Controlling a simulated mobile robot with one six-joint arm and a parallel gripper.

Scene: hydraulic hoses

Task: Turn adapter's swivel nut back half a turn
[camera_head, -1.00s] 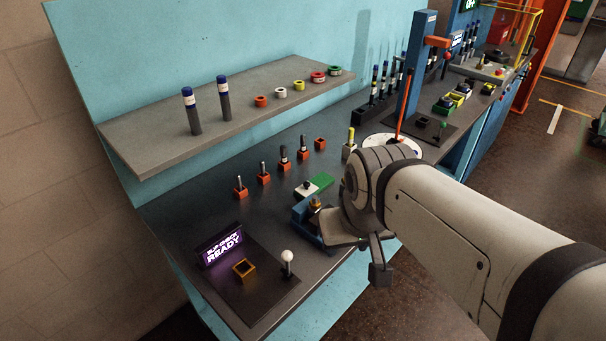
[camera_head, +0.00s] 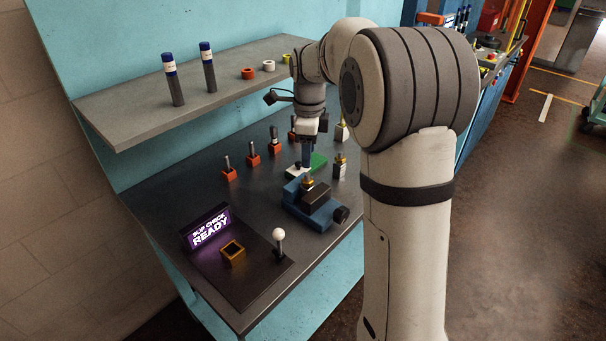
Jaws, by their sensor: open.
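A blue vise (camera_head: 322,216) stands near the front edge of the dark bench, with a dark block between its jaws. A small brass fitting, which looks like the adapter (camera_head: 308,183), stands upright at the vise. Its swivel nut is too small to make out apart from the rest. My gripper (camera_head: 306,164) points down just above and behind the fitting, in line with it in this view. It is open, seen nearly edge-on, and holds nothing that I can see. I cannot tell how large the gap to the fitting is.
Orange holders with upright pins (camera_head: 253,158) stand left of my gripper. A green and white pad (camera_head: 318,161) lies behind the vise. A brass-topped piece (camera_head: 340,163) stands to the right. A lit "READY" sign (camera_head: 208,228), brass socket (camera_head: 233,253) and white-knobbed lever (camera_head: 279,243) are front left.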

